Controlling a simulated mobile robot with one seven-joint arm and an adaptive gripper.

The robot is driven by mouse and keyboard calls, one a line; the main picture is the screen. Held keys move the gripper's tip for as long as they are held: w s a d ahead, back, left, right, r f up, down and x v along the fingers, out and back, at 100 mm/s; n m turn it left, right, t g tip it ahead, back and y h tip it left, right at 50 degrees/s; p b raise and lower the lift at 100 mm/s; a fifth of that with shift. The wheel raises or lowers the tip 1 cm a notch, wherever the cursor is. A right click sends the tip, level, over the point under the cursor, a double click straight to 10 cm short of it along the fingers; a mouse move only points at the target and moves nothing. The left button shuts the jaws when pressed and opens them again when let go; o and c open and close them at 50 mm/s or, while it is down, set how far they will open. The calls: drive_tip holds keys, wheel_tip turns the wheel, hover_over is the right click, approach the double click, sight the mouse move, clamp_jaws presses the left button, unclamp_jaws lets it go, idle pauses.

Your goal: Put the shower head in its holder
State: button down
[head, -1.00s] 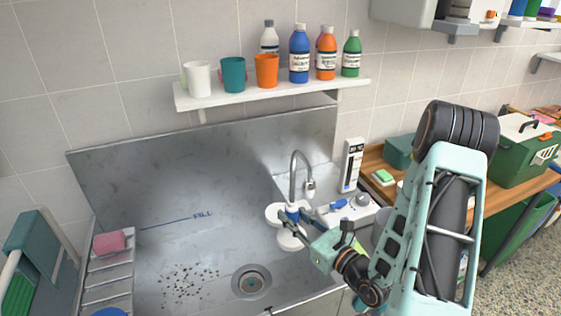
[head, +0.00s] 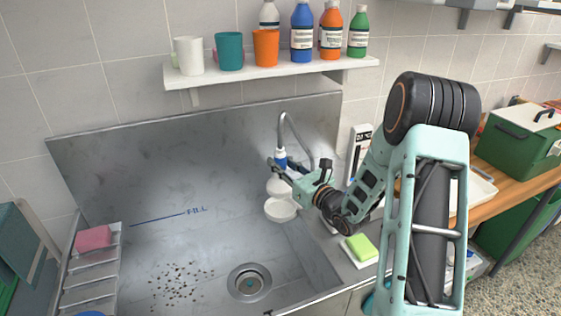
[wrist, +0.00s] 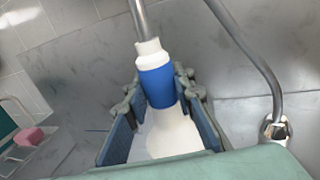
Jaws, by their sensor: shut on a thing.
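The shower head (head: 281,209) is white with a blue collar. It hangs over the sink in the head view, its grey hose arching up from it. In the wrist view the shower head (wrist: 172,134) stands between my fingers, with the blue collar just beyond them and the hose leading off at the top. My gripper (head: 283,171) is shut on it below the collar; its fingers also show in the wrist view (wrist: 160,125). A chrome fitting (wrist: 275,129) with a grey tube stands right of the shower head. I cannot make out the holder for certain.
The steel sink (head: 200,250) has a drain (head: 249,283) and dark specks. A shelf (head: 270,76) with cups and bottles runs above it. A yellow-green sponge (head: 361,247) lies on the right ledge. A pink sponge (head: 93,237) sits on the left rack. My arm hides the ledge fittings.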

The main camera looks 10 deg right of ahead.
sight(281, 186)
wheel_tip(281, 186, down, 4)
drive_tip(key=shift+r+b, duration=0.1)
drive_tip(key=shift+b, duration=0.85)
wheel_tip(281, 186, down, 4)
drive_tip(key=b, duration=0.3)
drive_tip(key=shift+r, duration=0.1)
drive_tip(key=shift+f+b, duration=0.35)
drive_tip(key=shift+b, duration=0.4)
drive_tip(key=c, duration=1.7)
unclamp_jaws()
drive_tip(key=shift+c, duration=0.2)
drive_tip(key=shift+o, duration=0.8)
drive_tip(key=shift+s, duration=0.1)
